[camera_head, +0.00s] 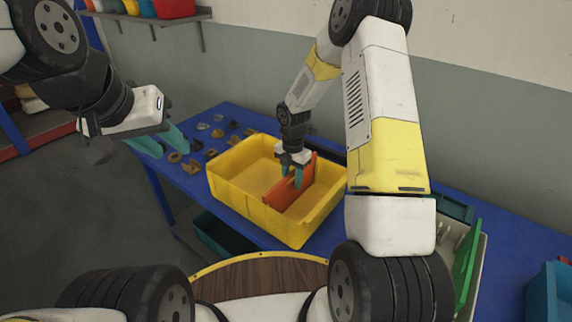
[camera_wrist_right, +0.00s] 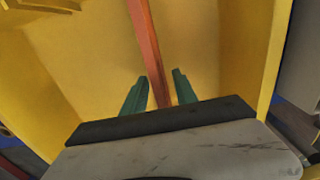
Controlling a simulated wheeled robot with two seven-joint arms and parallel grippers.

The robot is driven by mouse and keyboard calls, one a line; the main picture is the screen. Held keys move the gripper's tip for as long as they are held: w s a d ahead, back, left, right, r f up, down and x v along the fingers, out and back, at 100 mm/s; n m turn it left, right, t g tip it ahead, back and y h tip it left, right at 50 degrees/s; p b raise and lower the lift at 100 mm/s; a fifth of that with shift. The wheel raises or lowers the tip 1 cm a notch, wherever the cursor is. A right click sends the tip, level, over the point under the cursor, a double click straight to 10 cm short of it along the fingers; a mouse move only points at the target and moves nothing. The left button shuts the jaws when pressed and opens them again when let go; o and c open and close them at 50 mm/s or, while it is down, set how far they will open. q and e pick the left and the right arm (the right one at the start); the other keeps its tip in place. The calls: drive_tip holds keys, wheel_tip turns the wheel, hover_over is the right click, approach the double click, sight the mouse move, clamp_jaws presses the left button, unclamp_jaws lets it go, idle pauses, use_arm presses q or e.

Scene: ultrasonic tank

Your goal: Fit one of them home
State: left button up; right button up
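A yellow bin (camera_head: 237,201) stands on the blue table. An orange-red divider panel (camera_head: 285,193) stands in it, a little tilted in the picture; I cannot tell whether its lower edge is seated. My right gripper (camera_head: 292,175) reaches down into the bin over the panel. In the right wrist view, the panel (camera_wrist_right: 147,42) runs between the two teal fingers (camera_wrist_right: 160,90), with a narrow gap on each side. My left gripper (camera_head: 160,141) is open and empty at the table's left end. A green panel (camera_head: 467,262) stands in a pale crate at the right.
The pale crate (camera_head: 480,276) is partly hidden by my right arm. Several small brown and grey parts (camera_head: 192,166) lie on the table left of the bin. A teal bin (camera_head: 549,291) is at the right edge. A shelf (camera_head: 160,18) with coloured containers hangs on the back wall.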

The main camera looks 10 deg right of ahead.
drive_tip(key=shift+r, duration=3.9)
drive_tip(key=shift+r, duration=0.15)
drive_tip(key=s+d+r+m+t, duration=0.1)
drive_tip(key=s+r+m+t, duration=0.1)
drive_tip(key=s+r+m, duration=0.65)
drive_tip(key=s+d+r+m+t, duration=0.1)
drive_tip(key=s+d+r+m, duration=0.3)
drive_tip(key=r, duration=0.7)
drive_tip(key=s+a+r+m+t+y, duration=0.1)
drive_tip(key=s+r+m, duration=0.2)
drive_tip(key=s+m, duration=0.3)
drive_tip(key=s+a+r+m+t+y, duration=0.1)
drive_tip(key=s+r+m+t, duration=0.1)
drive_tip(key=s+m, duration=0.5)
drive_tip(key=shift+s+a+r+m, duration=0.25)
drive_tip(key=shift+a+r+m, duration=0.1)
drive_tip(key=shift+r+m, duration=0.1)
